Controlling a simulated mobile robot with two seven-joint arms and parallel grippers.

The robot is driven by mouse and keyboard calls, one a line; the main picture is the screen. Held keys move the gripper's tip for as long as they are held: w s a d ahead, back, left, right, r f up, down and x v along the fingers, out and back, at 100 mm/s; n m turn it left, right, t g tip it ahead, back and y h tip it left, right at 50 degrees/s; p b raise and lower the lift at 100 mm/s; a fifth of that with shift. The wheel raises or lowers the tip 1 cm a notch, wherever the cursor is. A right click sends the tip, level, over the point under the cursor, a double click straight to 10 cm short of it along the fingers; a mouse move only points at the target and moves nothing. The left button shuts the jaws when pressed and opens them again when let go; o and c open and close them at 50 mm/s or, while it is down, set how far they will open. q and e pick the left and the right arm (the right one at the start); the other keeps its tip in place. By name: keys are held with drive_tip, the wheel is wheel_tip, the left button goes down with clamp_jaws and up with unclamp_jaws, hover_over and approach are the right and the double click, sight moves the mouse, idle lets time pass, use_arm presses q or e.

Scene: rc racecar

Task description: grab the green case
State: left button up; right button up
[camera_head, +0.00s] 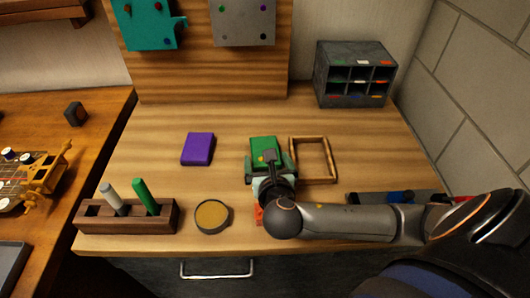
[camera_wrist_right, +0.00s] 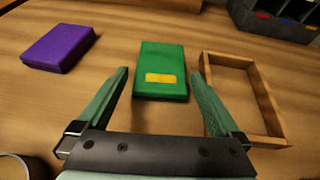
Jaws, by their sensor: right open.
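The green case (camera_head: 263,145) lies flat on the wooden table, partly hidden by my right gripper in the head view. In the right wrist view the green case (camera_wrist_right: 161,61) shows a yellow label on its near part. My right gripper (camera_head: 267,165) is open, and it also shows in the right wrist view (camera_wrist_right: 162,80). Its two fingers point toward the case, one on each side of its near end, and the jaws are empty. I cannot tell their exact height above the table. My left gripper is not in view.
A wooden frame (camera_head: 333,166) lies close to the right of the case. A purple case (camera_head: 198,148) lies to the left. A round tin (camera_head: 212,217) and a pen block (camera_head: 96,224) stand near the front edge. A grey organizer (camera_head: 322,88) stands at the back right.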

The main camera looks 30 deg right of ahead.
drive_tip(key=x, duration=0.5)
drive_tip(key=shift+w+d+r, duration=0.1)
drive_tip(key=shift+w+d, duration=0.15)
drive_tip(key=shift+w, duration=0.1)
drive_tip(key=shift+c, duration=0.2)
drive_tip(key=c, duration=1.1)
